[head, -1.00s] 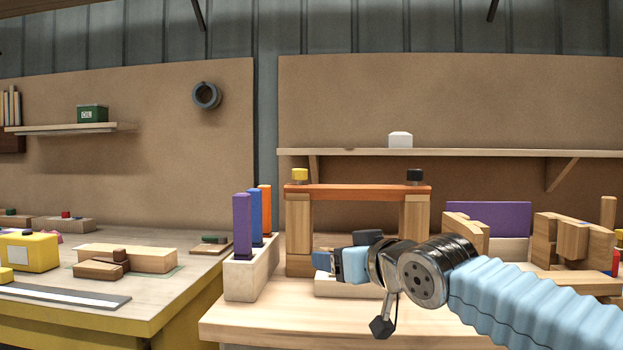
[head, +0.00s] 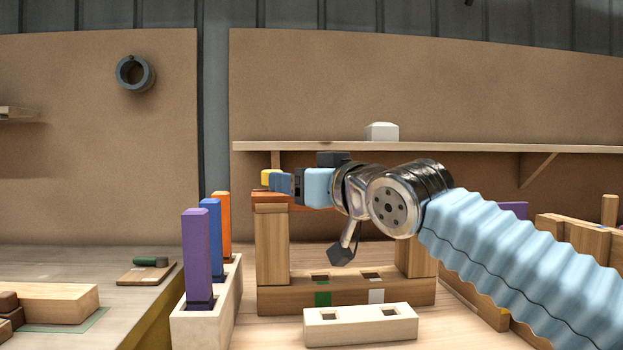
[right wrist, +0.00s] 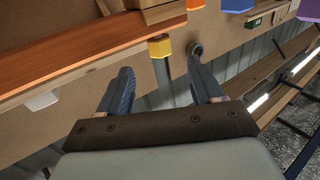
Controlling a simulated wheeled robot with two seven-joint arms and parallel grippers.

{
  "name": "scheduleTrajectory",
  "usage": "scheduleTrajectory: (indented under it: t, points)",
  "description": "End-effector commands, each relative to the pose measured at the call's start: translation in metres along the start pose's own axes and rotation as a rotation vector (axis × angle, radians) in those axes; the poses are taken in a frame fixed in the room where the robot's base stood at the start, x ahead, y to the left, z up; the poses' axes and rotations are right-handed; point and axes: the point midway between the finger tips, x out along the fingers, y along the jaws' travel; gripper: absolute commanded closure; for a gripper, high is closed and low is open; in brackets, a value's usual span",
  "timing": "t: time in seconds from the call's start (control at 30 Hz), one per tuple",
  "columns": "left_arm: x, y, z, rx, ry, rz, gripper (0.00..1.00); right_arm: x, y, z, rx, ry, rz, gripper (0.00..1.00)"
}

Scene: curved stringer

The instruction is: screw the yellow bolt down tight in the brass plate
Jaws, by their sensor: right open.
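The yellow bolt (head: 265,177) stands upright on the left end of the orange-brown beam (head: 258,199), partly behind my right gripper (head: 281,184) in the head view. In the right wrist view, its yellow six-sided head (right wrist: 159,46) shows beyond the two blue fingertips and roughly between their lines. My right gripper (right wrist: 164,78) is open and empty, its fingers spread either side of a clear gap. I cannot tell whether the fingers reach the bolt. The brass plate cannot be made out clearly at the bolt's foot. My left gripper is not in view.
The beam rests on wooden posts (head: 272,245) over a slotted base (head: 345,291). A pale rack (head: 228,312) with purple, blue and orange bars stands left. A pale two-hole block (head: 360,325) lies in front. A shelf (head: 420,147) runs behind.

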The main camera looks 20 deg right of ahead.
Motion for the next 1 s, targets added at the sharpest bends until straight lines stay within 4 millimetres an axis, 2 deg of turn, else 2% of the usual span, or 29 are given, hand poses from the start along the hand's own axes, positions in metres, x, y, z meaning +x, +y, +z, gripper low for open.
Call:
scheduleTrajectory:
  t: [0.03,0.2,0.4,0.6,0.83,0.87,1.0]
  points:
    - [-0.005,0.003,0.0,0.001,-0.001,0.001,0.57,0.013,-0.001,-0.001,-0.001,-0.004,-0.001,0.34]
    - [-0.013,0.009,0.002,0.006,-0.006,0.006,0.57,0.05,-0.001,-0.003,0.001,-0.003,-0.001,0.34]
    - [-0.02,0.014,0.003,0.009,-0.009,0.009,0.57,0.08,-0.001,-0.001,0.0,-0.003,-0.001,0.34]
    - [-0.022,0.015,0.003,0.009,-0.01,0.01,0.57,0.092,0.0,0.0,0.0,-0.001,-0.001,0.34]
    - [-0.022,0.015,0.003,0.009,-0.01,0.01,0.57,0.092,0.0,0.001,0.001,0.0,-0.001,0.34]
    - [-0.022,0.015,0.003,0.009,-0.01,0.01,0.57,0.092,0.0,0.001,0.0,0.0,-0.001,0.36]
    - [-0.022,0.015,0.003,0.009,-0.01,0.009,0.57,0.092,0.0,0.001,0.0,-0.001,-0.001,0.57]
